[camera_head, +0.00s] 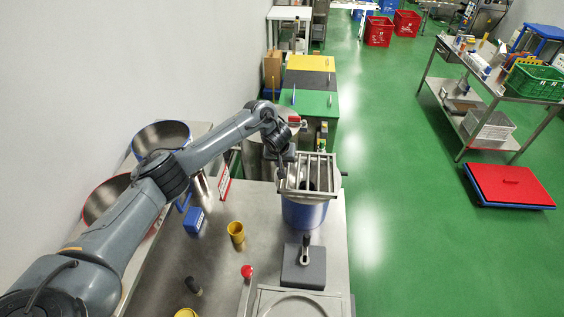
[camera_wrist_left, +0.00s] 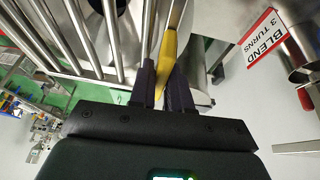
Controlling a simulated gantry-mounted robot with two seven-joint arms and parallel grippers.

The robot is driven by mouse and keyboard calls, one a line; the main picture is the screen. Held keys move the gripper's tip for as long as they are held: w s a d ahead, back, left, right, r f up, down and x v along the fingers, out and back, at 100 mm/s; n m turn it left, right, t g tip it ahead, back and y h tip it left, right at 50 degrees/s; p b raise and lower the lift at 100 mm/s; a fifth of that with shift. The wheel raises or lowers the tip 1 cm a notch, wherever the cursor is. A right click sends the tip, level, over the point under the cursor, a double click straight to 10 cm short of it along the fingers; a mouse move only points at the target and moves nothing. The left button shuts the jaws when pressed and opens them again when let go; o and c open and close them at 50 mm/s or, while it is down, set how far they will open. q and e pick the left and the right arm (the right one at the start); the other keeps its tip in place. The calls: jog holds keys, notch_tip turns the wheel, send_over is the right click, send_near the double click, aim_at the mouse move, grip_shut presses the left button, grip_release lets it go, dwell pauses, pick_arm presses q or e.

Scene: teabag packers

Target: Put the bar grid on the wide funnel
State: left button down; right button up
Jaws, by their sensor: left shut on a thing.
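The bar grid (camera_head: 318,160), a metal frame with parallel bars, is above a steel-and-blue round vessel (camera_head: 305,213) on the steel bench in the head view. This vessel may be the wide funnel; the grid hides most of its top, and I cannot tell whether they touch. My left gripper (camera_head: 287,160) is at the grid's left side. In the left wrist view, the gripper (camera_wrist_left: 165,75) is shut on a yellow piece (camera_wrist_left: 171,48) beside the grid's bars (camera_wrist_left: 76,25), seemingly its handle. My right gripper is not in view.
A yellow cup (camera_head: 236,232), a grey block with a black knob (camera_head: 304,267) and a red-knobbed lever (camera_head: 247,272) stand nearer on the bench. Blue-rimmed (camera_head: 161,136) and red-rimmed (camera_head: 105,199) bowls are at left.

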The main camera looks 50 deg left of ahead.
pick_arm(q)
jog(key=shift+f, duration=0.45)
jog(key=c, duration=1)
grip_release()
